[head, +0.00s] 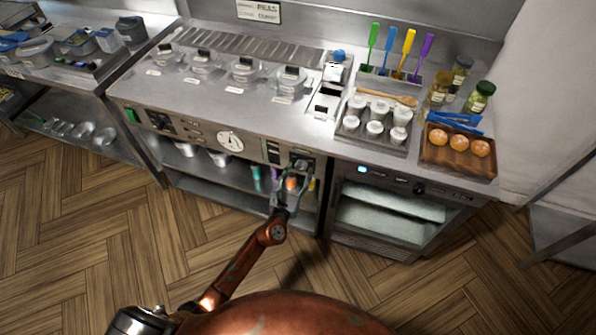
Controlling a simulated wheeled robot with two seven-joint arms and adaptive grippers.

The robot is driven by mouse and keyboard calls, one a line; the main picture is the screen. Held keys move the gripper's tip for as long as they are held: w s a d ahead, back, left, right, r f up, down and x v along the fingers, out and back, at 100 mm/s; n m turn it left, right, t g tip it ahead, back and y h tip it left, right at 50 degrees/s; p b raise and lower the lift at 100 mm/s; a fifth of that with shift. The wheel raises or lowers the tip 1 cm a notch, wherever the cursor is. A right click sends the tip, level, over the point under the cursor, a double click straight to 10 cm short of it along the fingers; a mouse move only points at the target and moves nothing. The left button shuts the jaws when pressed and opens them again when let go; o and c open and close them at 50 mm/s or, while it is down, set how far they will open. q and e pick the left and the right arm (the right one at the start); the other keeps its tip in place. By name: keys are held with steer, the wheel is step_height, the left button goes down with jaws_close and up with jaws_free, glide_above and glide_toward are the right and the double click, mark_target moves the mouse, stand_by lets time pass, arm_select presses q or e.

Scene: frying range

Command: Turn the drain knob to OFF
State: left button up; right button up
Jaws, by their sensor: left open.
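The frying range (140,104) has a front panel with a white round dial (230,141), small switches on the left and a dark knob (301,164) near its right end. Labels on the panel are too small to read, so I cannot tell which setting the knob points to. My left gripper (291,178) is open at the right end of the panel, its fingers just below and around the dark knob. I cannot tell whether they touch it. My right gripper is not in view.
Lidded pots (246,70) sit in the range top. A tray of jars (376,127) and a wooden tray of orange items (458,150) stand to the right. An undercounter unit (385,205) is right of the panel. The wooden floor in front is clear.

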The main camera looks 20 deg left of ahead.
arm_select(q)
steer(key=shift+w, duration=0.3)
steer(key=shift+c, duration=0.7)
steer(key=c, duration=1)
steer(key=shift+a, duration=0.15)
